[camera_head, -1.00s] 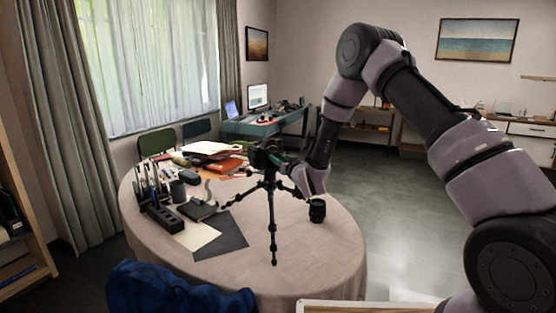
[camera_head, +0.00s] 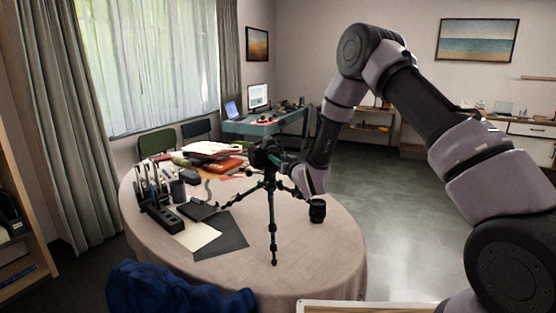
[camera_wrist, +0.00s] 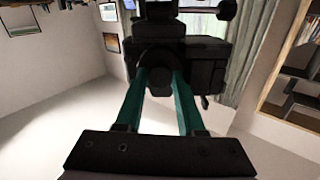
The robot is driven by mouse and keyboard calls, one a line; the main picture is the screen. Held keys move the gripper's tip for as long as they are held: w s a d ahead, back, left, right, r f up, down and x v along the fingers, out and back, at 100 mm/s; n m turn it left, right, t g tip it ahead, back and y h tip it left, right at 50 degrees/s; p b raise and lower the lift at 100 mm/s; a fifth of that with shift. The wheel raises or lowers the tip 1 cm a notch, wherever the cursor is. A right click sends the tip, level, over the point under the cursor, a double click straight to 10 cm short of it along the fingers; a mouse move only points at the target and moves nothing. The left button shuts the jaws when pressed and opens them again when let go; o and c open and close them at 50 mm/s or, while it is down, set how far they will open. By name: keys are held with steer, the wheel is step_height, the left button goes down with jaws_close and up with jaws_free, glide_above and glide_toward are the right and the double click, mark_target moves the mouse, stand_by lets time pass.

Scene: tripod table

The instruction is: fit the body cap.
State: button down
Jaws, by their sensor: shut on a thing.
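The black camera (camera_head: 264,153) sits on top of a black tripod (camera_head: 271,215) that stands on the round table (camera_head: 300,265). In the wrist view the camera body (camera_wrist: 203,62) fills the upper middle, with its dark round front facing me. My gripper (camera_wrist: 161,76) has teal fingers and is shut on a small dark round piece, the body cap (camera_wrist: 160,82), right at the camera's front. The cap and the camera are both black, so I cannot tell whether the cap is seated or only touching. In the head view my gripper (camera_head: 287,163) is mostly hidden beside the camera.
A black lens (camera_head: 317,211) stands upright on the table, right of the tripod. A dark organiser (camera_head: 160,213), a grey sheet (camera_head: 222,236), and red folders (camera_head: 222,166) crowd the left and back. The front right of the cloth is clear.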

steer(key=m, duration=0.4)
steer(key=shift+a+m, duration=0.1)
steer(key=shift+m, duration=1.1)
steer(key=shift+r+m, duration=0.1)
steer(key=shift+m, duration=0.6)
steer(key=shift+c, duration=1)
jaws_free()
